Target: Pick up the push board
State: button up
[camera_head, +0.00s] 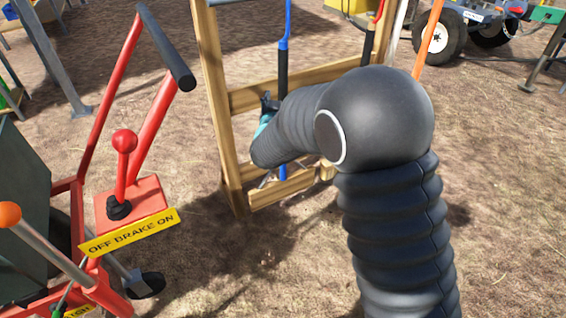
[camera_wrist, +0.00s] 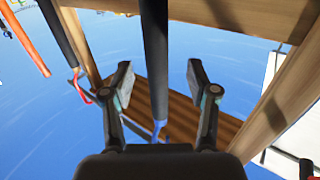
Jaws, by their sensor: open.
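A long upright tool with a blue shaft and a black grip (camera_head: 283,70) stands in the wooden rack; I take it for the push board, but cannot make out a board on it. In the wrist view its dark shaft (camera_wrist: 156,60) runs between the fingers of my gripper (camera_wrist: 160,78). The gripper is open, with a finger on each side of the shaft and gaps visible. In the head view my gripper (camera_head: 267,106) is at the rack, mostly hidden behind my arm. The tool's lower part is partly hidden.
The wooden rack (camera_head: 214,90) has posts and crossbars close around my gripper. Other long handles stand at its right, one orange (camera_head: 428,40). A red machine (camera_head: 130,200) with a brake lever stands at left. A wheeled vehicle (camera_head: 440,35) is behind. Bare ground lies between.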

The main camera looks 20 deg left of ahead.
aim_at(282, 90)
jog(key=shift+d+p+x, duration=0.2)
jog(key=shift+p+x, duration=0.3)
jog(key=shift+x, duration=2.2)
jog(key=shift+r, duration=0.2)
grip_shut()
